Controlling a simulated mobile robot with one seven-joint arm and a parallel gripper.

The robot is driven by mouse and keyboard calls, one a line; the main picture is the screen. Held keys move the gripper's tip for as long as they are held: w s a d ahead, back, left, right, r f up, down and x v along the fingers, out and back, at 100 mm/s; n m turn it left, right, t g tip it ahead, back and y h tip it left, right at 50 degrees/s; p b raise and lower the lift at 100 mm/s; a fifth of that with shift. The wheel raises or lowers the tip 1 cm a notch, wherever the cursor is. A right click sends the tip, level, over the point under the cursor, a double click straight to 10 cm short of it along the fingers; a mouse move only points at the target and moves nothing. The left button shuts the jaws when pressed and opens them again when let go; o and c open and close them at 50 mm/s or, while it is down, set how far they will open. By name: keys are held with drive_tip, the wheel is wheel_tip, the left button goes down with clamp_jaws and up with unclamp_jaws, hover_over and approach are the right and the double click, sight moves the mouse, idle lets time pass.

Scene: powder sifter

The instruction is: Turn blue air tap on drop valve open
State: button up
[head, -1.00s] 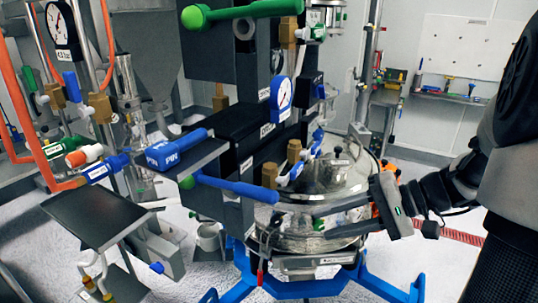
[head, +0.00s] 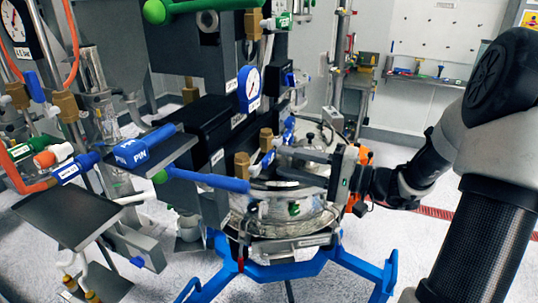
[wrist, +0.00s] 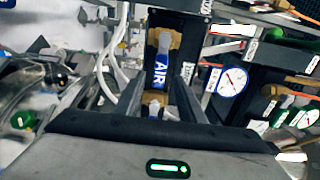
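The blue tap lettered AIR (wrist: 157,72) shows in the wrist view, upright in front of a brass fitting. My gripper (wrist: 158,75) is open, with one dark finger on each side of the tap in the picture. I cannot tell whether either finger touches it. In the head view, my gripper (head: 285,165) reaches in from the right, its fingers pointing left near a small blue-and-white tap handle (head: 268,158) beside brass fittings (head: 242,166). I cannot read the lettering on that handle.
A long blue lever (head: 205,179) sticks out just left of my fingers. A round metal vessel (head: 290,215) on a blue stand (head: 355,263) lies below my gripper. A pressure gauge (head: 249,88) also shows in the wrist view (wrist: 232,81). Pale floor is open at the right.

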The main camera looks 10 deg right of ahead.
sight(272, 159)
drive_tip(key=shift+p+x, duration=0.3)
drive_tip(key=shift+x, duration=2.4)
clamp_jaws()
